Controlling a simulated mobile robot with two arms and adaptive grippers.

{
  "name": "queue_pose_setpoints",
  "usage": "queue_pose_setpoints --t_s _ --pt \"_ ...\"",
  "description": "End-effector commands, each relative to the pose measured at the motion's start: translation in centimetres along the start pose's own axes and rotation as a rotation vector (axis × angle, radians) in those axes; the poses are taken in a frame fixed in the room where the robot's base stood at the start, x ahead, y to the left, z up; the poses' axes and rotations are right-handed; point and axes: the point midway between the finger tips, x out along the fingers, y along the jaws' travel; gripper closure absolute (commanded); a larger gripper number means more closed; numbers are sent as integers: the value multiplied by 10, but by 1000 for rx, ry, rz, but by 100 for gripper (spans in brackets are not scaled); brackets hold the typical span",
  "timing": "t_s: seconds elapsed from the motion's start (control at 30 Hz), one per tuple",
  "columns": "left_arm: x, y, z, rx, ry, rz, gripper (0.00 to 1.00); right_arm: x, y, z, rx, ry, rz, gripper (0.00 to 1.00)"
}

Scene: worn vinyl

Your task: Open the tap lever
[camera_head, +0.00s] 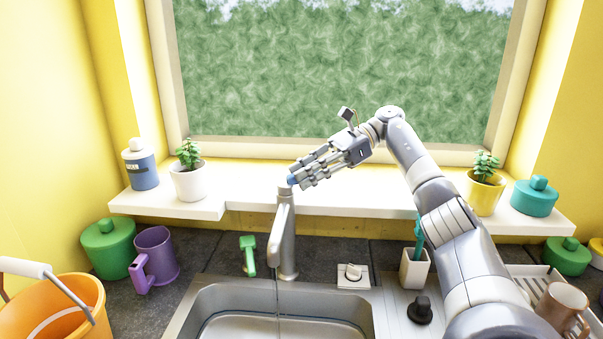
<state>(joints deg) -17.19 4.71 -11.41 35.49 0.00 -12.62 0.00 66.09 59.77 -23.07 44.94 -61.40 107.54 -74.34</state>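The grey metal tap (286,240) stands upright behind the sink (200,310), with its spout toward me. A thin streak, which looks like water (277,296), runs from under the spout into the basin. My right gripper (299,183) reaches in from the right, its fingers pointing left and down at the top of the tap. A small blue tip shows at its fingertips; I cannot tell whether it belongs to the lever or to a finger. The fingers hide the lever area, and contact is unclear. Whether they are open or shut is unclear. My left gripper is out of view.
A green-handled item (248,256) stands left of the tap, and a white soap dish (353,275) lies to its right. A purple mug (156,255) and orange bucket (75,305) are at left. The white sill (240,190) holds pots behind.

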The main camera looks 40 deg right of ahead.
Motion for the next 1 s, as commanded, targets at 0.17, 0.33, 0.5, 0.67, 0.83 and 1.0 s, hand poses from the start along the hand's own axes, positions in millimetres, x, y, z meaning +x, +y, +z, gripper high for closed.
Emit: queue_pose_setpoints --t_s 0.17,0.33,0.5,0.67,0.83,1.0 --pt "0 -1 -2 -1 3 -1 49 0 0 0 0 1 1 62" --pt "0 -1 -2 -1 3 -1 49 0 0 0 0 1 1 62" --pt "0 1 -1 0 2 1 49 -1 0 5 -2 -1 0 62" --pt "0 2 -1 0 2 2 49 -8 0 22 -5 -2 0 62" --pt "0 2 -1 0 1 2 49 -18 0 47 -5 -2 0 62" --pt "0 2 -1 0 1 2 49 -28 0 69 -3 -1 0 62"
